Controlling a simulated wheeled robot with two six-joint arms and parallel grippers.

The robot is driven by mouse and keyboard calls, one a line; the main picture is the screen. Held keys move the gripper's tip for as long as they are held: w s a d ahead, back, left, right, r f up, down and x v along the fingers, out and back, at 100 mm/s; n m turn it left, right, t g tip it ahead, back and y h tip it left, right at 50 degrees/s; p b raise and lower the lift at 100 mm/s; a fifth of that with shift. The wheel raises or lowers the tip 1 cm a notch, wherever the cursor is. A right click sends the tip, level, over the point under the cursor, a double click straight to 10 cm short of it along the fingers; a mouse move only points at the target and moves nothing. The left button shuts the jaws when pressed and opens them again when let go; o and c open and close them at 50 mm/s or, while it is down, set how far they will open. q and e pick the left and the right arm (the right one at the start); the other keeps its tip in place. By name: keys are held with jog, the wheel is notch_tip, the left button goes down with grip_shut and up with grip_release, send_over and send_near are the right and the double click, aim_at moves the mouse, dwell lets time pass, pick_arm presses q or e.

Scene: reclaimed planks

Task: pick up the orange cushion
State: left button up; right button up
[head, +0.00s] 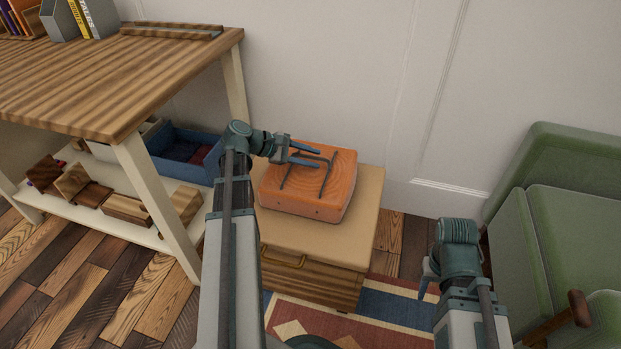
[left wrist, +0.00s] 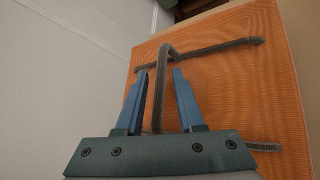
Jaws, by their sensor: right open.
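The orange cushion (head: 318,205), a thick square block, lies on the small cabinet (head: 367,200). A dark bent bar frame (head: 325,178) lies over or stands on its top face. My right gripper (head: 428,277) is open and empty, low to the right of the cabinet.
A wooden-topped table (head: 110,85) stands at the left, its lower shelf holding a blue bin (head: 170,150) and wooden boxes. A green armchair (head: 560,220) is at the right. A white wall (head: 330,70) rises behind the cabinet. A patterned rug (head: 385,305) lies in front.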

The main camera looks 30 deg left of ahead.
pick_arm(q)
grip_shut()
dwell(1.2)
